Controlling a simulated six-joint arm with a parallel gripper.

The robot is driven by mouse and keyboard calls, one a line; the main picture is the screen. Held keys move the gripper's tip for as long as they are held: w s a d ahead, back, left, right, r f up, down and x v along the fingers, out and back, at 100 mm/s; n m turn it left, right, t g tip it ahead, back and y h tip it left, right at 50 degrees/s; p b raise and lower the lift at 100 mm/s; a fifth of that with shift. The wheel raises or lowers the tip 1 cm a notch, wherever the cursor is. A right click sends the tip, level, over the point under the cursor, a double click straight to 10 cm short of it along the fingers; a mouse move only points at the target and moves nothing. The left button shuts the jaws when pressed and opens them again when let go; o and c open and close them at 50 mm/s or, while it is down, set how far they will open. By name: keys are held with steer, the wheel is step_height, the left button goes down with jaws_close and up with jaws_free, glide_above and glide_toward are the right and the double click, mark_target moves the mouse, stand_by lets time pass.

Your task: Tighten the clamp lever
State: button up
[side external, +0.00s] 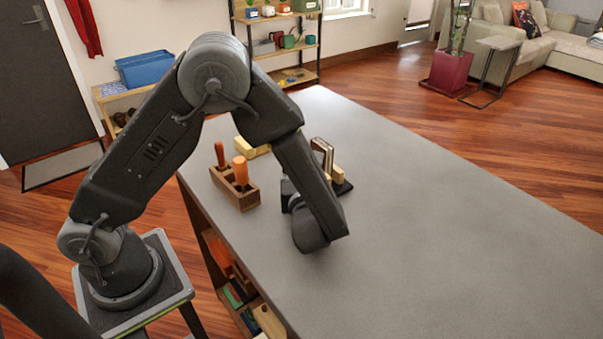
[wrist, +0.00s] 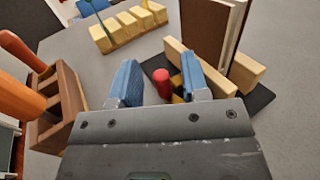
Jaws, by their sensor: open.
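The red knob of the clamp lever (wrist: 161,76) shows in the wrist view, with a yellow piece (wrist: 177,98) just below and right of it. My gripper (wrist: 158,62) is open, its two blue fingers apart. The red knob appears between the fingers, nearer the right one; I see no grip on it, and its depth is unclear. Right of it, pale wooden blocks (wrist: 249,71) flank an upright brown board (wrist: 210,32) on a black base (wrist: 257,101). In the side view, the upright piece (side external: 322,152) is partly behind my arm, which hides the lever and most of my gripper.
A wooden holder (wrist: 69,100) with orange-handled tools stands left of my gripper. A row of yellow blocks (wrist: 128,27) lies beyond it. The grey tabletop (side external: 440,230) is clear to the right. The table's left edge runs close to the tool holder.

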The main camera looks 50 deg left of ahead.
steer(key=shift+c, duration=0.3)
jaws_close()
steer(key=shift+w+m+t+h, duration=0.25)
steer(key=shift+m+t+h, duration=0.4)
steer(key=shift+t, duration=0.25)
steer(key=shift+o, duration=0.3)
jaws_free()
